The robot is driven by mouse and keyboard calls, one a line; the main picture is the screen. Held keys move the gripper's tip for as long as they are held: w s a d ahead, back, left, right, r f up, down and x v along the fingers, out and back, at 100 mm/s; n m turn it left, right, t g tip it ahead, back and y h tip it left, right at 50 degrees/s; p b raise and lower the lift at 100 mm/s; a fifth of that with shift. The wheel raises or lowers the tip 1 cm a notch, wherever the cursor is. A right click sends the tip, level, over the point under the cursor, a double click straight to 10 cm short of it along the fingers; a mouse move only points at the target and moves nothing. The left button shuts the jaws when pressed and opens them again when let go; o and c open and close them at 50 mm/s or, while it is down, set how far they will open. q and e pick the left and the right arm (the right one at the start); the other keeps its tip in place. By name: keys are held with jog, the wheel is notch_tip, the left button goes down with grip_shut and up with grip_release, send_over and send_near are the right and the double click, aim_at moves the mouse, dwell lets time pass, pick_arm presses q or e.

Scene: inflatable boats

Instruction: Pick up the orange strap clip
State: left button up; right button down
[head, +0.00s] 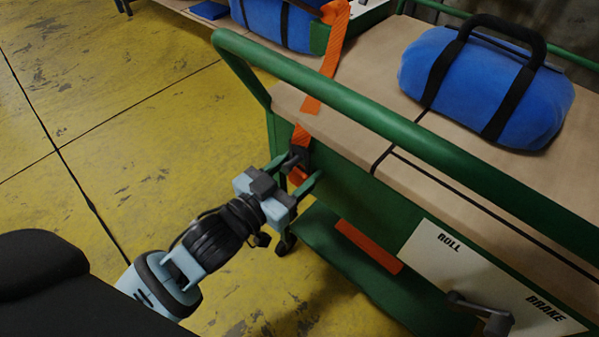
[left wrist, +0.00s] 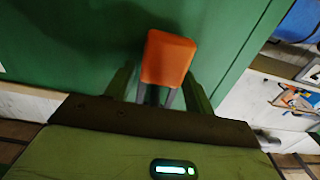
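The orange strap (head: 302,137) hangs over the near edge of the cart, with a dark buckle (head: 296,158) at its lower end. The orange clip (head: 297,177) is at the buckle, partly hidden by my gripper. In the left wrist view the orange clip (left wrist: 168,58) shows as a block on a grey stem, in front of the green panel. My left gripper (head: 292,174) is open, with one finger on each side of the clip; gaps show beside it in the wrist view. My right gripper is not in view.
The green cart rail (head: 390,120) runs above and beside my gripper. A blue bag (head: 480,88) lies on the cart's deck. A white ROLL/BRAKE plate (head: 440,262) with a grey lever (head: 482,310) is at lower right. The yellow floor (head: 110,110) to the left is clear.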

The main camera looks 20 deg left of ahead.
pick_arm(q)
jog(key=c, duration=0.7)
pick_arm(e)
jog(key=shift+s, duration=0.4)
pick_arm(q)
jog(key=shift+r, duration=0.1)
